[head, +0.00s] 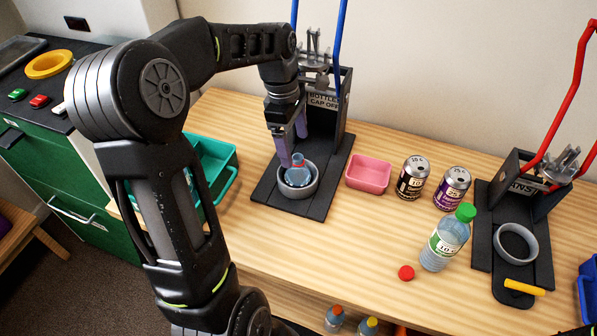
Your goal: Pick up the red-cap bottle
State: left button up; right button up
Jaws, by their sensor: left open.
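A small clear-blue bottle (298,177) stands in the round grey cup (283,189) of the bottle press (318,207). A red ring shows at its neck; I cannot tell whether a cap is on it. A loose red cap (406,272) lies on the table in front of a green-cap bottle (446,243). Low at the front, below the table edge, is a bottle with an orange-red cap (335,318), partly cut off. My left gripper (293,150) is open, its purple fingers pointing down at the neck of the bottle in the press. Contact is unclear. My right gripper is not in view.
The press has a tall back frame and blue handles. A pink bin (369,174) and two cans (412,177) stand right of it. A can press (515,275) with red handles is at the right. A teal crate (215,158) is behind my left arm.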

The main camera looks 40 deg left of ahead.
aim_at(296, 156)
pick_arm(q)
jog(key=shift+d+f, duration=0.15)
jog(key=shift+f, duration=0.75)
jog(key=shift+f, duration=0.1)
jog(key=f, duration=0.2)
jog(key=f+p, duration=0.1)
jog(key=f, duration=0.1)
jog(key=shift+d, duration=0.35)
jog(key=shift+f, duration=0.5)
jog(key=shift+c, duration=0.4)
grip_shut()
jog(key=shift+r, duration=0.15)
